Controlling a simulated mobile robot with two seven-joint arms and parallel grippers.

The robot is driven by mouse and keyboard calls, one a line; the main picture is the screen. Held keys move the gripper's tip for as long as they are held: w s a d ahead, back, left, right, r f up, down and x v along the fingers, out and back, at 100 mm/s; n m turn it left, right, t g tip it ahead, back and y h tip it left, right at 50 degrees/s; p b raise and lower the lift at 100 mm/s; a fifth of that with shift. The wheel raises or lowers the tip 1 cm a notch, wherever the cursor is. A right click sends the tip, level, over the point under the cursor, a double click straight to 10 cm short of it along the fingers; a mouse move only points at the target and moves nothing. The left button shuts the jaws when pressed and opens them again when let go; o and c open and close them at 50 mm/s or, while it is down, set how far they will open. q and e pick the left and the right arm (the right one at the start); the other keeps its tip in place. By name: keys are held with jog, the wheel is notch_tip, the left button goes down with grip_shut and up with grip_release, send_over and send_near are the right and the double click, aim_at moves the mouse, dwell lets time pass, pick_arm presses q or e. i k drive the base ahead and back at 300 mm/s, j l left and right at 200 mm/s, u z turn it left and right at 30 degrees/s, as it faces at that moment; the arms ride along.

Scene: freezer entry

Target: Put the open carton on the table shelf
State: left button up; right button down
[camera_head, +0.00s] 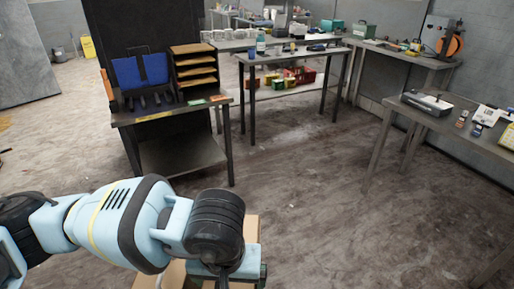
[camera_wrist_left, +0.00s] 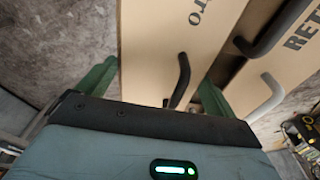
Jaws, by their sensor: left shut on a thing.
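The open carton (camera_wrist_left: 180,35) is brown cardboard and fills much of the left wrist view, with dark printed letters on its panels. In the head view only parts of the carton (camera_head: 252,232) show, behind and beside my left wrist at the bottom. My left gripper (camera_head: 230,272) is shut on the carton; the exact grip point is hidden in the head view. A dark table (camera_head: 130,117) stands ahead on the left, with a bare lower shelf (camera_head: 180,153). My right gripper is not in view.
A blue bin (camera_head: 140,70) and a wooden sorter (camera_head: 193,70) stand on the dark table. Behind it, another table (camera_head: 290,57) has a red crate (camera_head: 302,76) and other goods on its lower level. Benches (camera_head: 455,122) line the right. The floor between is clear.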

aim_at(171, 162)
jog(key=i+z, duration=0.25)
jog(key=i, duration=0.9)
jog(key=i+l+u, duration=0.2)
jog(key=i+u, duration=0.25)
jog(key=i, duration=0.25)
jog(key=i+l+u, duration=0.5)
jog(key=i, duration=0.2)
jog(key=i+l+u, duration=0.45)
jog(key=i+l, duration=0.15)
jog(key=l, duration=0.05)
